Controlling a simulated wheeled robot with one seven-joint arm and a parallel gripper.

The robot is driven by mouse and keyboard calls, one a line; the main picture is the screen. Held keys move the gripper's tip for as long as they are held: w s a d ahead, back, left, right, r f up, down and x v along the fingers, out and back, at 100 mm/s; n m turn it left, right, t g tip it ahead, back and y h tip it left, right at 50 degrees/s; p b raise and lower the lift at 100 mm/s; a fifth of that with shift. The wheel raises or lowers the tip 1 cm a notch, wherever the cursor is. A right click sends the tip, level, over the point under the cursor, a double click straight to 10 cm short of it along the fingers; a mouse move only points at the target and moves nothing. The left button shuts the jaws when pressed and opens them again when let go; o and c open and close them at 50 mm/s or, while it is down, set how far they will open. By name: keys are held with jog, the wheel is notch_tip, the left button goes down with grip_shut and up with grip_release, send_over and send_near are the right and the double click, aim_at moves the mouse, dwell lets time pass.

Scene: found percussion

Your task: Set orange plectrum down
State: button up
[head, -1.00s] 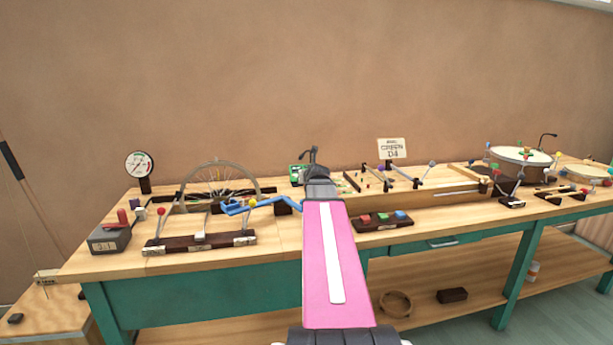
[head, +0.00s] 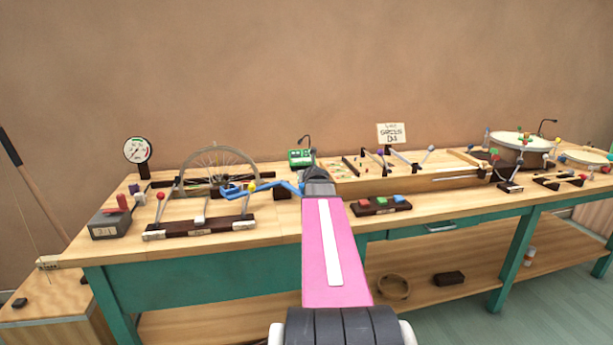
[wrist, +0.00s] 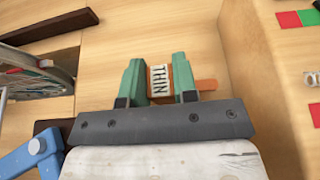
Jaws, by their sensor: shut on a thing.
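The orange plectrum (wrist: 208,85) shows in the wrist view as a flat orange piece between my two green fingers and sticking out past the right one. A pale label reading "THIN" (wrist: 160,80) sits between the fingers, against the orange. My gripper (wrist: 158,82) is shut on the plectrum, over light wood. Whether the plectrum touches the wood I cannot tell. In the head view my pink arm hides the fingers and the plectrum.
The workbench (head: 270,232) carries a wheel (head: 217,170), a blue bent rod (head: 270,185) close left of my arm, a green box (head: 301,158) behind, and a block with coloured buttons (head: 380,205) to the right. Bare wood lies around the fingers.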

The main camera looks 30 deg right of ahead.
jog(key=shift+f, duration=0.5)
dwell(0.4)
jog(key=o, duration=1.1)
jog(key=shift+c, duration=0.2)
